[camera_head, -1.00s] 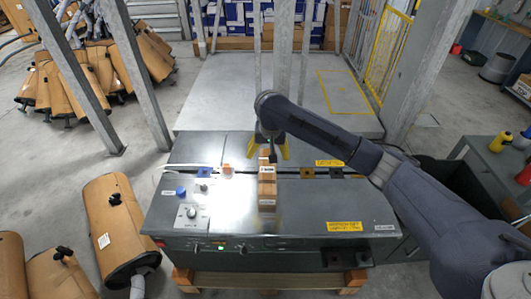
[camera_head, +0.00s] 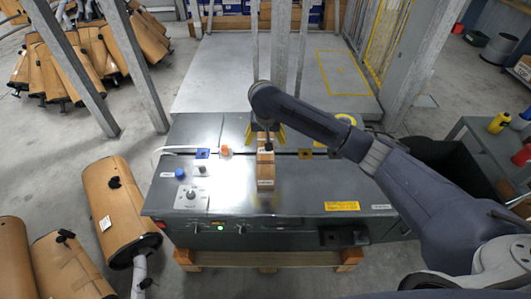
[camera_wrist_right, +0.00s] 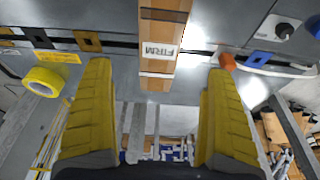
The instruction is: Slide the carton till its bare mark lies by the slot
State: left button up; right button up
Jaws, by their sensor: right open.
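The carton (camera_head: 265,172) is a narrow brown box on the grey bench, with white labels. In the right wrist view the carton (camera_wrist_right: 158,67) shows a printed white label and a dark band. The dark slot (camera_head: 292,151) runs across the bench top, and the carton lies across its line. My right gripper (camera_head: 265,133) is at the carton's far end. In the wrist view its yellow fingers (camera_wrist_right: 152,110) are wide apart, one each side of the carton's line, with gaps to it. I cannot make out a bare mark. My left gripper is out of view.
A blue piece (camera_head: 202,153) and an orange piece (camera_head: 225,150) sit left of the carton, near a control knob (camera_head: 190,194). A yellow tape roll (camera_wrist_right: 43,82) lies on the far side.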

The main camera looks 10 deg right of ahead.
aim_at(265, 155)
jog(key=x, duration=1.3)
jog(key=shift+d+f, duration=0.1)
jog(key=shift+f, duration=0.1)
